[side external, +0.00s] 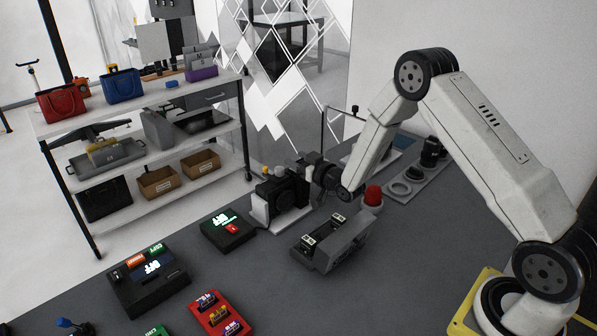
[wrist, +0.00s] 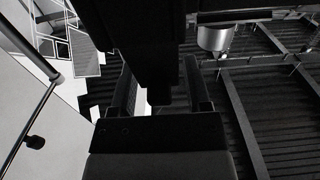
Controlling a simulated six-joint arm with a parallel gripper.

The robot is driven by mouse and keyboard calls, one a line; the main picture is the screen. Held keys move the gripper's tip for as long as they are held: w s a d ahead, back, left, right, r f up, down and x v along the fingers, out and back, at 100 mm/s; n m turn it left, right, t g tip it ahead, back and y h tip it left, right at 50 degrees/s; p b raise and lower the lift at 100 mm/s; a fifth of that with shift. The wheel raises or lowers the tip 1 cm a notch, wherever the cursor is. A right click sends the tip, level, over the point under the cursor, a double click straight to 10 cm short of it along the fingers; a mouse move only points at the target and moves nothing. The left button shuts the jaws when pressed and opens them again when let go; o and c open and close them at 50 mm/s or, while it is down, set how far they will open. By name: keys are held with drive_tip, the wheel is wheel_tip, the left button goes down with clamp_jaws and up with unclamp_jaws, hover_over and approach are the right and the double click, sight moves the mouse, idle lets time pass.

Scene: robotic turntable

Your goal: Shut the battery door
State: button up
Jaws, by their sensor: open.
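A black boxy device (side external: 279,193) sits on a white stand on the dark table in the side external view. My gripper (side external: 306,172) is at its upper right, very close; I cannot tell whether they touch. In the wrist view, the two fingers of my gripper (wrist: 158,90) are apart, with a dark mass above and between them. A grey case (side external: 343,246) with two small pale-and-black items stands in front, below my gripper. I cannot clearly make out the battery door or how far open it is.
A red dome (side external: 373,195) stands right of my gripper. A small black box with a green display (side external: 228,230) is left of the grey case. A larger black panel (side external: 149,281) and a red tray (side external: 219,315) lie nearer. A shelf cart (side external: 142,147) stands behind left.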

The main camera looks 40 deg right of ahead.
clamp_jaws()
